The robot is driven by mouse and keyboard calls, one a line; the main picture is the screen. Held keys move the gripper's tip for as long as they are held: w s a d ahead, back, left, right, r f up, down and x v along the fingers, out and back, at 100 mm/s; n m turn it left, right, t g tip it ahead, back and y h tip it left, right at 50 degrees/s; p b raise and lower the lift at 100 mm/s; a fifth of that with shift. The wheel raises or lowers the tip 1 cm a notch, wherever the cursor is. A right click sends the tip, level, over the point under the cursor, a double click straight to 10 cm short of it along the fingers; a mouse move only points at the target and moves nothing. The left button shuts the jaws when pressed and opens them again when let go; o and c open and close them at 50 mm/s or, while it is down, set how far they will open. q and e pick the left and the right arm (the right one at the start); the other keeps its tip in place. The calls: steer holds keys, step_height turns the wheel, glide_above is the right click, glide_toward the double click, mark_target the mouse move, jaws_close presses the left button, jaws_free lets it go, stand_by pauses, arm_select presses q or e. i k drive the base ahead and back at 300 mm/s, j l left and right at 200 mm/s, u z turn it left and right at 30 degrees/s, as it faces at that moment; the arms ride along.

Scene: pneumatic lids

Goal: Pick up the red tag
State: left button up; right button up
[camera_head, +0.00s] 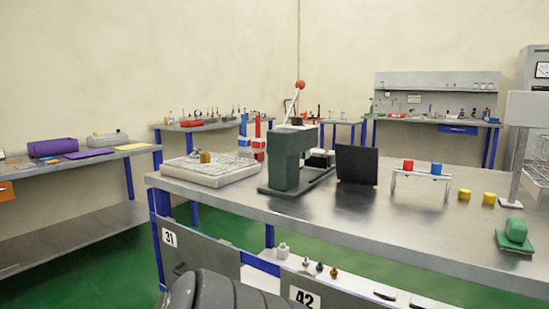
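No thing in view can be surely told as the red tag. A small flat red item (192,123) lies on the far left-hand bench, too small to make out. A red cylinder (408,164) sits on a small metal rack (419,178) on the main workbench, with a blue cylinder (436,168) to its right. A red-and-white upright item (258,140) stands behind the workbench's left part. Neither gripper shows. A dark ribbed part at the bottom edge shows no fingers.
The metal workbench (340,215) holds a green lever press (290,160), a dark upright plate (357,164), a pale tray (212,176), yellow cylinders and a green block (516,230). Its front middle is bare. A side bench (60,171) stands left, with green floor between.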

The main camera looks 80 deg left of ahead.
mark_target(259, 156)
steer(key=k+j+u, duration=0.15)
steer(key=u, duration=1.35)
steer(key=i+j+u, duration=0.15)
steer(key=u, duration=0.2)
steer(key=i+j+u, duration=0.1)
steer(key=u, duration=0.25)
steer(key=i+u, duration=0.2)
steer(key=u, duration=0.15)
steer(key=k, duration=0.55)
steer(key=l+z, duration=0.15)
steer(key=z, duration=1.5)
steer(key=i+z, duration=0.35)
steer(key=u, duration=2.25)
